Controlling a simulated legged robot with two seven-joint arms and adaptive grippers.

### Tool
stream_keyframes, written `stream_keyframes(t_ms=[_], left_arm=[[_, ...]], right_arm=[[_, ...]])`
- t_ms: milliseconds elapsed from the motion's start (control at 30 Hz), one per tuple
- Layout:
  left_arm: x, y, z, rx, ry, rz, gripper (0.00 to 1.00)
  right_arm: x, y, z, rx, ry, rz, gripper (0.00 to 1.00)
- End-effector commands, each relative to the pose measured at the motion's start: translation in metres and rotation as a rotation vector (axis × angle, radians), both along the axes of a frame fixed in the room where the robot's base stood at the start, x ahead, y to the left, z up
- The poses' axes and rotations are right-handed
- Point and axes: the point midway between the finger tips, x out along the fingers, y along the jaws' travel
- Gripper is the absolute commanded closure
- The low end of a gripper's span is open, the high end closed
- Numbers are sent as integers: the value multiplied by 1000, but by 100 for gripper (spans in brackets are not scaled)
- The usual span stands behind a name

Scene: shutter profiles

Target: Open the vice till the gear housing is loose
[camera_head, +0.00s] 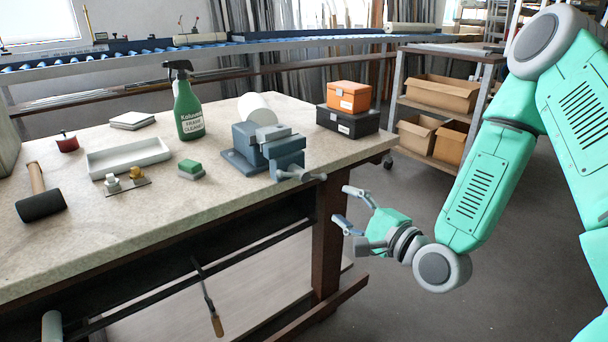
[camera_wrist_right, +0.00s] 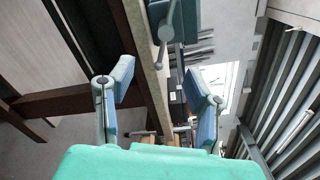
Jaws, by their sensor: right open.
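The blue-grey vice (camera_head: 243,149) stands at the right front edge of the workbench. A light grey block, seemingly the gear housing (camera_head: 272,132), sits at the top between its jaws; its exact contact with them is too small to tell. The vice's handle (camera_head: 300,175) sticks out past the bench edge. My right gripper (camera_head: 346,207) is open and empty, off the bench edge, to the right of and below the handle. In the right wrist view the handle (camera_wrist_right: 164,38) shows ahead of and above the open fingers (camera_wrist_right: 162,86), apart from them. My left gripper is out of view.
On the workbench (camera_head: 230,200) are a green spray bottle (camera_head: 188,108), orange box (camera_head: 349,97) on a black case (camera_head: 347,121), white tray (camera_head: 128,157), green-topped block (camera_head: 190,169) and mallet (camera_head: 40,205). A shelf with cardboard boxes (camera_head: 440,93) stands behind. Floor right of the bench is clear.

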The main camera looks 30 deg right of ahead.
Motion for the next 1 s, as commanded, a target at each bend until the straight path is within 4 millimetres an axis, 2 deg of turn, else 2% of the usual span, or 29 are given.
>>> stream_keyframes(t_ms=[100, 267, 367, 700, 900, 1000], left_arm=[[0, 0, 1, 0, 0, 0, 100], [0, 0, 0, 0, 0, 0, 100], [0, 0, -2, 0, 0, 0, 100], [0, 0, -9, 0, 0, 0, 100], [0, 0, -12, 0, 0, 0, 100], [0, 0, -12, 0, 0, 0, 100]], right_arm=[[1, 1, 6, 143, -9, 2, 56], [10, 3, 6, 180, -9, 6, 56], [25, 4, 6, 176, -10, 6, 56], [96, 9, 6, 173, -11, 5, 56], [126, 11, 5, 174, -9, 3, 56], [133, 11, 6, 176, -10, 3, 56]])
